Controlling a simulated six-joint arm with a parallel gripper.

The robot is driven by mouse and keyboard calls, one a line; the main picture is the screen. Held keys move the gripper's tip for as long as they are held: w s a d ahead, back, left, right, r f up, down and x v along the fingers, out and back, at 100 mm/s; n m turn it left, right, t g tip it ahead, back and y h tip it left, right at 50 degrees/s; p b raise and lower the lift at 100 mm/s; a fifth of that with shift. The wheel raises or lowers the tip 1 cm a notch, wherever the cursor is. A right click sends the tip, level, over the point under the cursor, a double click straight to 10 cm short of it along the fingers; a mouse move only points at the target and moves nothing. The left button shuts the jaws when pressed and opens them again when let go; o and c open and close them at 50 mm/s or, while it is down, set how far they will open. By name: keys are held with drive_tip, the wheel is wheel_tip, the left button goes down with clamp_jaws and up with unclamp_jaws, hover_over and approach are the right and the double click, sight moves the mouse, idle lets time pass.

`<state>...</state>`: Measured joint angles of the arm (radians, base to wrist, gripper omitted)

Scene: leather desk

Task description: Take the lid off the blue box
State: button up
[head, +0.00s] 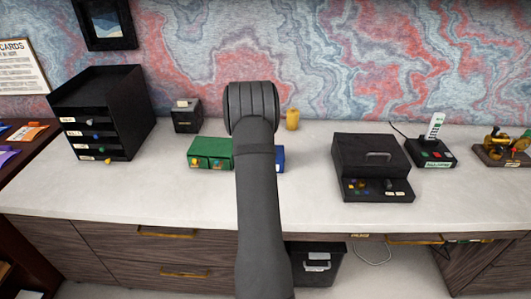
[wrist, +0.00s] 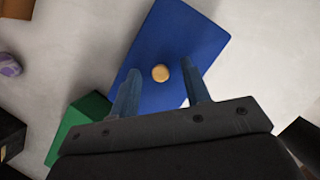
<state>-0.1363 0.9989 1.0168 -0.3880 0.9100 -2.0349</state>
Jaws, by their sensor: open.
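The blue box (wrist: 178,42) fills the upper middle of the wrist view, with its lid facing the camera. A round gold-coloured knob (wrist: 160,73) stands on the lid. My gripper (wrist: 161,68) is open, one finger to each side of the knob in this view. I cannot tell how far the fingertips are above the lid. In the head view only a strip of the blue box (head: 280,158) shows to the right of my arm. My arm hides the rest of the box and my gripper there.
A green drawer box (head: 210,153) stands just left of the blue box. A black cash box (head: 370,165) is to the right, a yellow object (head: 292,119) behind. A black drawer tower (head: 103,112) and a small black box (head: 187,115) stand left. The front counter strip is clear.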

clamp_jaws()
drive_tip(key=shift+r, duration=0.15)
